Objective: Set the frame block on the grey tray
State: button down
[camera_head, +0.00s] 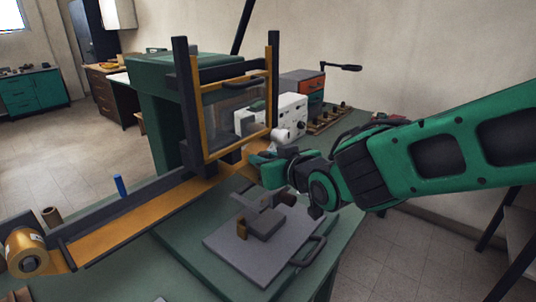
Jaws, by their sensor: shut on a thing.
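My gripper (262,160) is at the right lower side of the upright yellow-and-dark frame of the machine, above the far part of the grey tray. It is shut on what looks like the frame block, a small yellow-orange piece (259,146) at its tips; the fingers and the machine behind hide much of its shape. The grey tray (221,241) lies flat on the green table below, with a dark handle at its right side. A grey fixture (266,222) with brown-yellow end pieces stands on the tray. The tray's front left part is bare.
The machine's upright frame (198,110) and long yellow rail (140,220) stand close at the left, with a tape roll (28,254) at the rail's end. A white device (290,108) and an orange-fronted box (306,84) are behind. A blue peg (120,186) stands beyond the rail.

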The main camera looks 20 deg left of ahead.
jog(key=shift+w+a+f, duration=0.1)
jog(key=shift+a+f, duration=0.05)
jog(key=shift+f, duration=1)
jog(key=shift+a+f, duration=0.15)
jog(key=shift+f, duration=1)
jog(key=shift+w+a+f, duration=0.1)
jog(key=shift+a+f, duration=0.15)
jog(key=shift+f, duration=0.7)
jog(key=c, duration=1.4)
grip_release()
jog(key=shift+c, duration=0.2)
jog(key=shift+f, duration=0.1)
jog(key=shift+d, duration=0.1)
